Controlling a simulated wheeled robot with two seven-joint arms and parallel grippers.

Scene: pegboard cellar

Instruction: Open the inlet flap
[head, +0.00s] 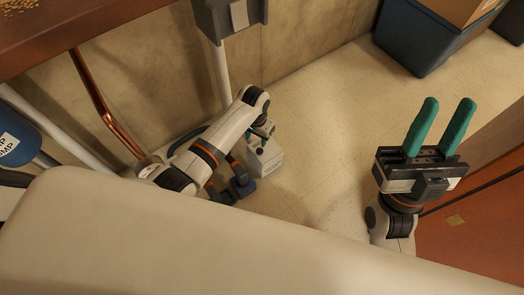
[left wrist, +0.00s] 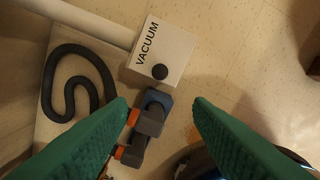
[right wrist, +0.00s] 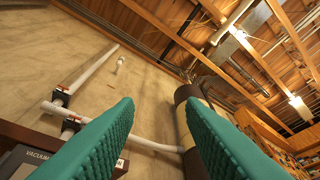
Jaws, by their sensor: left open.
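A white box lettered VACUUM (left wrist: 165,48) is low by the wall. It also shows in the head view (head: 264,162), partly covered by my left arm. A round black piece (left wrist: 160,72) is on its face; I cannot tell whether this is the inlet flap or part of it. My left gripper (left wrist: 160,101) is open and empty, with its green fingers apart and the box beyond the tips. In the head view my arm hides most of that gripper. My right gripper (head: 450,101) is open and empty, pointing up at the right, away from the box.
A blue and grey piece with orange parts (left wrist: 150,115) is just below the box. A black hose (left wrist: 50,75) curls to its left. A white pipe (head: 215,75) comes down beside the wall. A blue bin (head: 425,45) is at the back right. The middle floor is clear.

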